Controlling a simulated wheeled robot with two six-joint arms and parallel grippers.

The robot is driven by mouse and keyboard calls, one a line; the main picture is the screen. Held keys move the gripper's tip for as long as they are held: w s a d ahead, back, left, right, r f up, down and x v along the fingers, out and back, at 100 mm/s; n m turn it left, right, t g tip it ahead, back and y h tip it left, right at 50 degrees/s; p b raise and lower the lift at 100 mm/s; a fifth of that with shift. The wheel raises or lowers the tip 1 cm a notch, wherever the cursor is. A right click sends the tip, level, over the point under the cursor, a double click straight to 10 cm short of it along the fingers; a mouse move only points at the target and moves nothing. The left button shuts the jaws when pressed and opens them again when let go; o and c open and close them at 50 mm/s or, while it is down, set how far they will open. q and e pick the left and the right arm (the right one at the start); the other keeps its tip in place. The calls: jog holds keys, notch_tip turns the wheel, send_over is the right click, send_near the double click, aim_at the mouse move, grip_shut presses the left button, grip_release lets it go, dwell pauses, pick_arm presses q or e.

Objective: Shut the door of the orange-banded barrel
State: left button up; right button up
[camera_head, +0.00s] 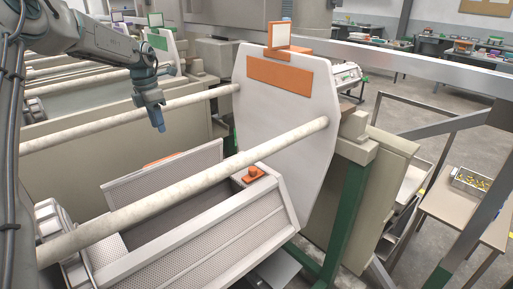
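The orange-banded barrel has a white end plate (288,115) with an orange band (279,75) near its top, in the middle of the head view. Its perforated white body (205,240) lies below, with an open top. A perforated panel that looks like its door (170,172) stands raised behind the opening. An orange knob (253,174) sits on the body near the end plate. My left gripper (158,125) hangs above and behind the raised panel, apart from it. Its fingers are too small to tell open from shut. My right gripper is not in view.
Two pale rods run to the end plate, the near one (200,186) crossing over the barrel opening. A green-marked barrel (158,40) stands behind. A side table (465,212) with a tray of yellow parts (470,181) is at right. Grey floor lies beyond.

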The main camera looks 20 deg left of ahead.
aim_at(167, 172)
pick_arm(q)
jog(key=shift+g, duration=0.4)
jog(key=f+b, duration=0.4)
jog(key=s+f+b, duration=0.1)
jog(key=f+b, duration=0.1)
jog(key=f, duration=0.1)
jog(key=shift+a+f, duration=0.1)
jog(key=shift+a, duration=0.15)
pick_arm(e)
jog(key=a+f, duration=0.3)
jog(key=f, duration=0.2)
pick_arm(q)
jog(key=shift+f+b, duration=0.75)
jog(key=shift+f, duration=0.15)
notch_tip(167, 172, down, 2)
jog(key=shift+d+f+b, duration=0.1)
jog(key=shift+d+b, duration=0.05)
jog(key=shift+b, duration=0.8)
jog(key=shift+f, duration=0.1)
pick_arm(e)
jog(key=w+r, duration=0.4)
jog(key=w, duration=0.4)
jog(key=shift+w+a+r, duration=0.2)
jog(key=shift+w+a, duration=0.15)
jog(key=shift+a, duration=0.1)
pick_arm(q)
grip_shut()
